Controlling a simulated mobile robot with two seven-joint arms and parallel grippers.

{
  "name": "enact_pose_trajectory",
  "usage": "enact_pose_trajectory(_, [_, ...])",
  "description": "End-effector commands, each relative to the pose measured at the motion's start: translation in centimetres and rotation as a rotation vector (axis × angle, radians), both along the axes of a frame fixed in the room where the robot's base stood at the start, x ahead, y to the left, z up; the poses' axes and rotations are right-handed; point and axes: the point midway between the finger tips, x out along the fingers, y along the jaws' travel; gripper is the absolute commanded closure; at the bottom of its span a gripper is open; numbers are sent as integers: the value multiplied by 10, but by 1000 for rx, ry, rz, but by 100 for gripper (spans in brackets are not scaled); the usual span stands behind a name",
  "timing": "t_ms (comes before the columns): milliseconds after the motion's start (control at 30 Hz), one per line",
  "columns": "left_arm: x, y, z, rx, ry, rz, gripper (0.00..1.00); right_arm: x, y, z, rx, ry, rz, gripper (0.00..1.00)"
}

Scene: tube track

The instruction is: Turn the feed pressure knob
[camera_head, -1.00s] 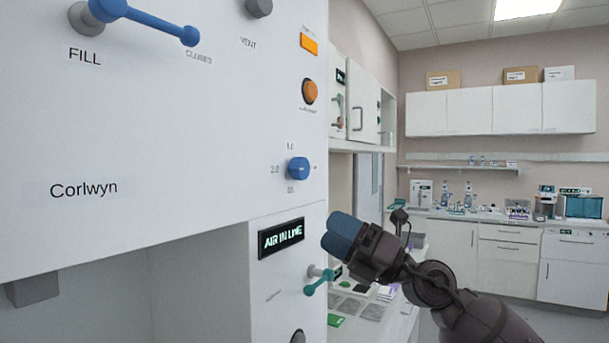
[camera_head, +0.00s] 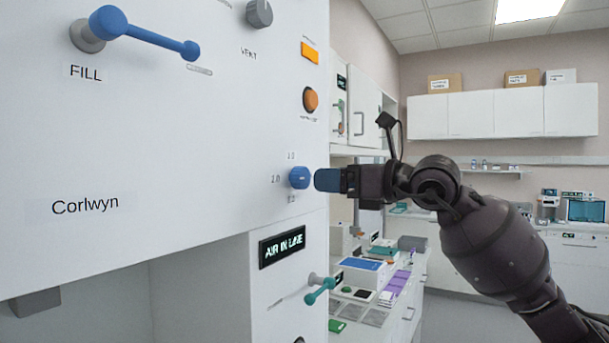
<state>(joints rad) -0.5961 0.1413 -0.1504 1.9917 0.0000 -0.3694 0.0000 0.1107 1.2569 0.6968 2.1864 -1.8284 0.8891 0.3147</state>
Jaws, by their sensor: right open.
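A blue knob (camera_head: 299,177) with a small number scale around it, which I take as the feed pressure knob, sits on the white front panel of the machine. My right gripper (camera_head: 320,180) is just right of the knob, with its blue fingertips pointing left at it. A thin gap shows between fingertips and knob in the picture; real contact is hard to tell. The gripper is open, seen side-on, so one finger hides the other. My left gripper is out of view.
A lit "AIR IN LINE" display (camera_head: 282,246) and a teal lever (camera_head: 320,290) are below the knob. An orange button (camera_head: 310,99), a grey vent knob (camera_head: 259,13) and a blue fill lever (camera_head: 145,33) are above. A side counter (camera_head: 405,325) holds boxes.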

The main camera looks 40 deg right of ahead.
Motion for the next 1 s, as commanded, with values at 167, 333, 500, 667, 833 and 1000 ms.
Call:
enact_pose_trajectory(167, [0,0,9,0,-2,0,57,22,7,2,1,0,2,29])
enact_pose_trajectory(333, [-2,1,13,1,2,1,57,42,12,2,0,0,1,29])
enact_pose_trajectory(500, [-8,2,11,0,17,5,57,55,16,1,2,1,2,29])
enact_pose_trajectory(667, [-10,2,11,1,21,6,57,62,18,0,2,2,1,29])
enact_pose_trajectory(833, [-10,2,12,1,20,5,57,64,18,-1,1,0,1,29])
enact_pose_trajectory(1000, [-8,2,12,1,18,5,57,63,18,-1,1,0,2,32])
